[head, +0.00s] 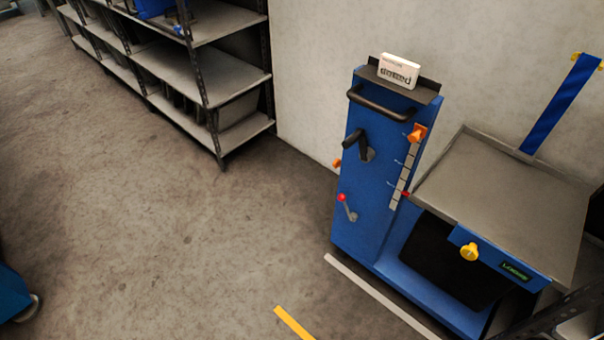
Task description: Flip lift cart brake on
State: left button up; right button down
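A blue lift cart (360,210) stands against the wall, right of the middle in the head view. On its upright column is a small grey lever with a red knob (342,198), low on the face; the knob points up and left. A black crank handle (356,145) sits above it, and a black push bar (380,104) crosses the top. The cart has a grey platform (500,205) on the right with a yellow knob (469,252) below it. The lever carries no label I can read. Neither of my grippers is in view.
A grey metal shelf rack (200,70) stands at the upper left. The concrete floor (150,220) between it and the cart is clear. White and yellow floor lines (294,323) lie in front of the cart. Part of a blue wheeled object (14,295) shows at the lower left edge.

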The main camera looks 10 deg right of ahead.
aim_at(342, 198)
jog(key=i+j, duration=0.35)
jog(key=i+j+z, duration=0.1)
jog(key=i+j, duration=0.2)
jog(key=j, duration=0.2)
